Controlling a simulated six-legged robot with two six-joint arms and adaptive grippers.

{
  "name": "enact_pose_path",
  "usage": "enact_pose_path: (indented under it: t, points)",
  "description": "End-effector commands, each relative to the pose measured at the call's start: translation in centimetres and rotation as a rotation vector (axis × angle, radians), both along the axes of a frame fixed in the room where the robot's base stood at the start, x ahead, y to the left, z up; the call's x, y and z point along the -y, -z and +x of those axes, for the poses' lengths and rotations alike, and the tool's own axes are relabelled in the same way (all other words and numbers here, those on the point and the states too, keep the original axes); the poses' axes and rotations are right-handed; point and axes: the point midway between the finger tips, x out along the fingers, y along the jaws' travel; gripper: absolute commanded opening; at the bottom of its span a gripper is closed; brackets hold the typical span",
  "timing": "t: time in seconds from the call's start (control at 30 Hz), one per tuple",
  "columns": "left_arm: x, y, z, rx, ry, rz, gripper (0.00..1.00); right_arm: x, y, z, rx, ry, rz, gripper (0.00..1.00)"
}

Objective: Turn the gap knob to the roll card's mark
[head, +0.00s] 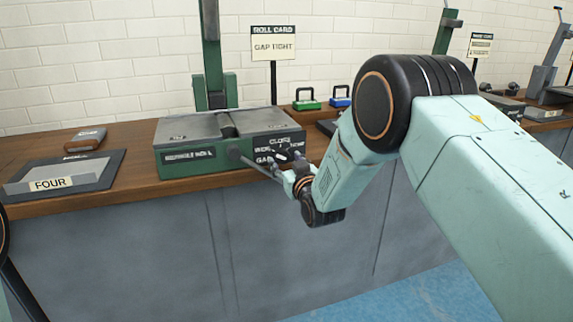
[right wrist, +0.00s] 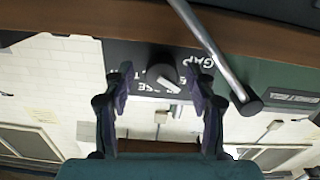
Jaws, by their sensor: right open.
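The roll card (head: 273,44) stands on a post behind the green machine (head: 200,168) and appears to read "GAP TIGHT". The machine's dark front panel (head: 280,139) carries white labels, including "CLOSE" and "GAP". The round gap knob (right wrist: 162,78) has a pale pointer line slanting to the lower right in the right wrist view, where the labels appear upside down. My right gripper (right wrist: 159,100) is open, with one finger to each side of the knob in that view; I see no contact. In the head view my right gripper (head: 288,174) is at the panel, partly hiding it. My left gripper is out of view.
A metal crank rod with a dark end (right wrist: 250,107) passes close beside the right gripper.

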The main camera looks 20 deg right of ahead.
Motion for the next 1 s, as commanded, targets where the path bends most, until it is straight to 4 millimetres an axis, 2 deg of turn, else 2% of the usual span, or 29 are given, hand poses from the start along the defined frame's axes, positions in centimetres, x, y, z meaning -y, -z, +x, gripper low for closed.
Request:
enact_pose_path:
  t: [0.2,0.83,1.0]
  points:
    - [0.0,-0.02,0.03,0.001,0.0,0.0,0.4,-0.09,-0.04,0.11,0.001,0.0,0.0,0.56]
    - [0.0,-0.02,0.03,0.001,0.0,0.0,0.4,-0.07,-0.04,0.08,0.001,0.0,0.0,0.02]
    - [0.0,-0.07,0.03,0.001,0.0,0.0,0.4,-0.06,-0.05,0.07,0.001,0.0,0.008,0.02]
